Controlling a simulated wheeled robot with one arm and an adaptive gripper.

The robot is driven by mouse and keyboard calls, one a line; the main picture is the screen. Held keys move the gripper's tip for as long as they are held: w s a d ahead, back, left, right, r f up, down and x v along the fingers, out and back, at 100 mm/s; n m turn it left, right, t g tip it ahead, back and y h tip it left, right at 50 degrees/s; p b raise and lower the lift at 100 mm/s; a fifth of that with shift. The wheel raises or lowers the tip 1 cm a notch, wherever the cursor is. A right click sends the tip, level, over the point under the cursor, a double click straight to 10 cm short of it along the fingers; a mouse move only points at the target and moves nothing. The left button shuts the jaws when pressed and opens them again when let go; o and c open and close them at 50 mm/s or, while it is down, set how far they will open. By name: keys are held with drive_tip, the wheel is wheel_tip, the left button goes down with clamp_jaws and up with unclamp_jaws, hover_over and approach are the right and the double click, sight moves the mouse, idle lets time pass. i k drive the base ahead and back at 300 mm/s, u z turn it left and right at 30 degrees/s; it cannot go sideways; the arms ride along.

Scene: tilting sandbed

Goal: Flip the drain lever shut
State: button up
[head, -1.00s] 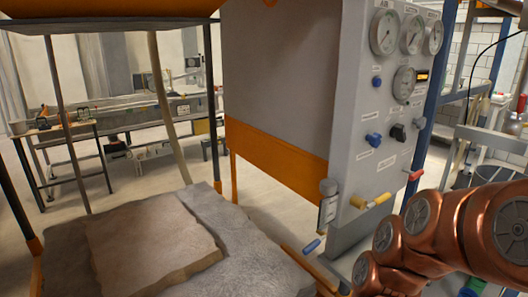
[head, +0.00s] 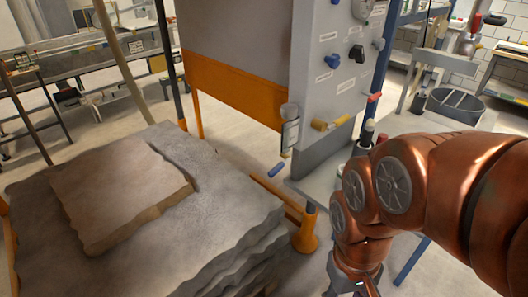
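The grey control panel (head: 340,60) stands right of centre with several levers and knobs. A yellow lever (head: 330,123) sticks out near its lower edge, and a red lever (head: 374,97) sits at its right edge. A blue-handled lever (head: 275,170) hangs low, left of the panel's foot, below a small gauge-like fitting (head: 290,125). The labels are too small to read, so I cannot tell which is the drain lever. My copper arm reaches down along the right side, away from these levers. My gripper is cut off by the bottom edge.
A stone slab (head: 120,195) lies on the grey sandbed (head: 215,205) at left. An orange frame post (head: 305,235) stands between the bed and my arm. A grey bench (head: 400,125) and a dark bucket (head: 455,104) are at right. Bare floor shows behind the bed.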

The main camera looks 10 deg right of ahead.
sight(279, 166)
drive_tip(key=u, duration=2.2)
drive_tip(key=k, duration=0.85)
drive_tip(key=z, duration=0.9)
drive_tip(key=i, duration=0.5)
